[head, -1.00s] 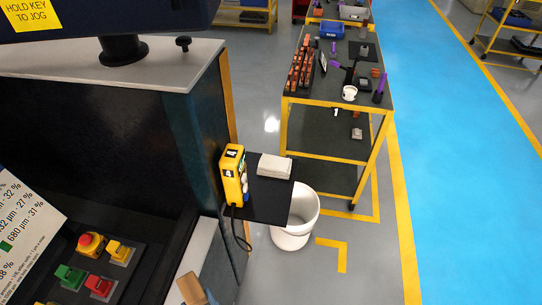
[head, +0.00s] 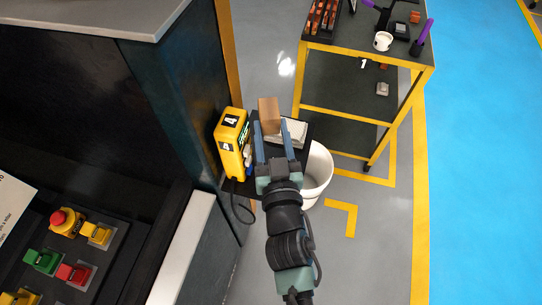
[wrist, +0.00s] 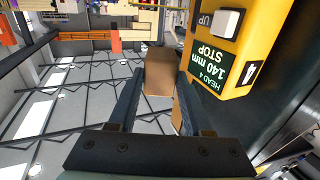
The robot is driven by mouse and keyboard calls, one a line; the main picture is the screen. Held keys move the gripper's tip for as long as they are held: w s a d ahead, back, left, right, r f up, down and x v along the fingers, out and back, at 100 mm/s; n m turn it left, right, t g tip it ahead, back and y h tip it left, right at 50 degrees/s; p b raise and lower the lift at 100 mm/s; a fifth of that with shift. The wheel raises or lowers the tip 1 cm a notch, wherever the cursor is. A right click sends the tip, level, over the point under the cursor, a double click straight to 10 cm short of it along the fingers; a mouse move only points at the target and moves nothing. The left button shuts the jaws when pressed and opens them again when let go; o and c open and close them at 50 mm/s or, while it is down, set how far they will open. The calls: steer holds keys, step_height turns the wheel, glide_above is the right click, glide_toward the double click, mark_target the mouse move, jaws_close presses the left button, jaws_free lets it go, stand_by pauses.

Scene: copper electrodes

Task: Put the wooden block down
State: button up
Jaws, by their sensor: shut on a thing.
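The wooden block (head: 269,108) is brown and boxy. It is held between the fingertips of my gripper (head: 272,132), which is shut on it. In the head view the block shows over the small dark shelf (head: 304,158), beside a pale flat stack (head: 297,131). I cannot tell its height above the shelf. In the wrist view the block (wrist: 158,72) sits between the ends of the two fingers of my gripper (wrist: 160,82). My gripper and arm hide part of the shelf and the stack.
A yellow control box (head: 231,150) stands close left of my gripper; it fills the upper right of the wrist view (wrist: 240,35). A white bucket (head: 321,170) stands below the shelf. A yellow-framed cart (head: 350,115) is at right. Machine buttons (head: 66,221) are at lower left.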

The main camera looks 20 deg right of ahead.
step_height(320, 180, down, 16)
steer(key=b, duration=0.6)
steer(key=shift+s+f, duration=0.1)
steer(key=shift+b, duration=0.3)
steer(key=o, duration=0.9)
steer(key=shift+f, duration=0.15)
